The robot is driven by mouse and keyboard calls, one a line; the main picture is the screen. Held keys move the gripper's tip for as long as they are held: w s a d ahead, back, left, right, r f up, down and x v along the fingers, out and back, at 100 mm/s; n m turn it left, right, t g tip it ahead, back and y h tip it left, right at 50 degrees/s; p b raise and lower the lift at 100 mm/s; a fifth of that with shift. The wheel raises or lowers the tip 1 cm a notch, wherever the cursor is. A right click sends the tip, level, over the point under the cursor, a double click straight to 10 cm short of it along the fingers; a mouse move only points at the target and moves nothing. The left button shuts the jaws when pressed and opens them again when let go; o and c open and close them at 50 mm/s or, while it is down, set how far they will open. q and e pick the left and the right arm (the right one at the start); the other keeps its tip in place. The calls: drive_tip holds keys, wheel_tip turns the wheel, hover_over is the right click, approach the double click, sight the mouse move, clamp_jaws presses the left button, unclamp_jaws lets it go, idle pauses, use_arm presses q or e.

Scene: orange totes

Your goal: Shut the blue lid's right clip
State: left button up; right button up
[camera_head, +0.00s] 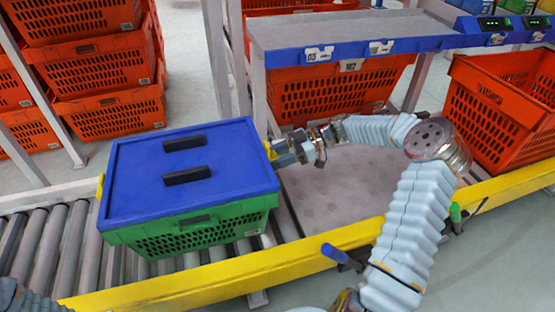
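The blue lid (225,150) lies flat on a green crate (200,238), with two black handles (187,175) on top. Its right clip (270,150) is yellow and sits at the lid's right edge, partly hidden by my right gripper (278,155). That gripper is at the clip, seemingly touching it; its fingers are too small and covered to show whether they are open. Another yellow clip (100,187) shows at the lid's left edge. Only a bit of my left arm shows in the bottom left corner; its gripper is out of view.
The crate stands on a roller conveyor (40,240) with a yellow front rail (200,287). A grey shelf with a blue edge (345,52) is behind my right arm. Orange totes (110,110) stand at the left, another tote (497,120) at the right.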

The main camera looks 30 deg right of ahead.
idle(0.4)
drive_tip(key=o, duration=1)
drive_tip(key=v, duration=1.3)
drive_tip(key=shift+d+r, duration=0.1)
drive_tip(key=shift+d, duration=0.3)
